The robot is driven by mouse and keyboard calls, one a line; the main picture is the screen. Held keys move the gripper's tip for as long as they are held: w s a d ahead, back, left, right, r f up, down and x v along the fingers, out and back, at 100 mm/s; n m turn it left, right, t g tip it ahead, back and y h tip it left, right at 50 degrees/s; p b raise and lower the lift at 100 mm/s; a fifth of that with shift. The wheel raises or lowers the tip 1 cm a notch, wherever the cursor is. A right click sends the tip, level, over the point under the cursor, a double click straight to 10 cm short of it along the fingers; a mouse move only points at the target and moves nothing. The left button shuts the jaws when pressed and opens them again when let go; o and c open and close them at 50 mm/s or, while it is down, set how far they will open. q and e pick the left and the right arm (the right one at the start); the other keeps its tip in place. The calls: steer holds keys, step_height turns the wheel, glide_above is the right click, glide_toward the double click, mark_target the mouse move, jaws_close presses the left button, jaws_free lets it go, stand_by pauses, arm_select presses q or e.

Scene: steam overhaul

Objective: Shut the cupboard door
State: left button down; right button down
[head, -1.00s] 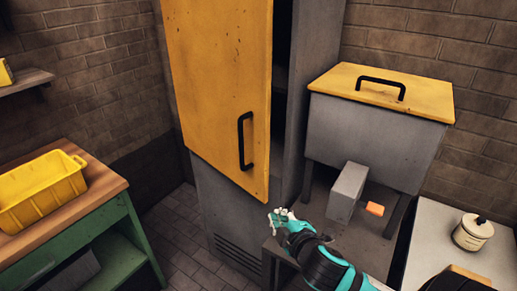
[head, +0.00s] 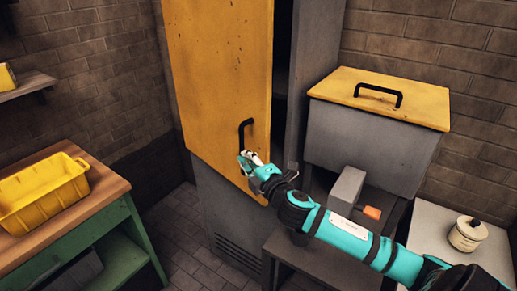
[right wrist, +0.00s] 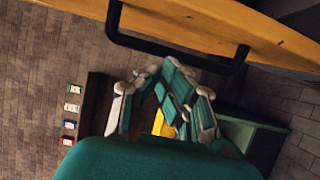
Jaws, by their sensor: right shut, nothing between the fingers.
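The yellow cupboard door (head: 218,75) stands ajar, with a dark gap along its right edge showing the inside of the grey cupboard (head: 310,85). Its black bar handle (head: 241,136) is low on the door's right side. My right gripper (head: 246,160) is shut and empty at the handle's lower end, covering that end in the head view. In the right wrist view, my gripper's fingers (right wrist: 165,98) are just below the handle (right wrist: 178,50) and the door's yellow edge (right wrist: 235,25). I cannot tell whether they touch. My left gripper is not in view.
A grey bin with a yellow lid (head: 385,97) stands right of the cupboard, with a grey block (head: 346,190) and an orange piece (head: 372,212) before it. A white pot (head: 467,234) is at right. A yellow tray (head: 42,193) sits on the left bench.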

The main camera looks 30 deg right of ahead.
mark_target(259, 154)
steer(key=d, duration=0.4)
steer(key=shift+w+p, duration=0.1)
steer(key=shift+p, duration=0.25)
steer(key=shift+w+a, duration=0.1)
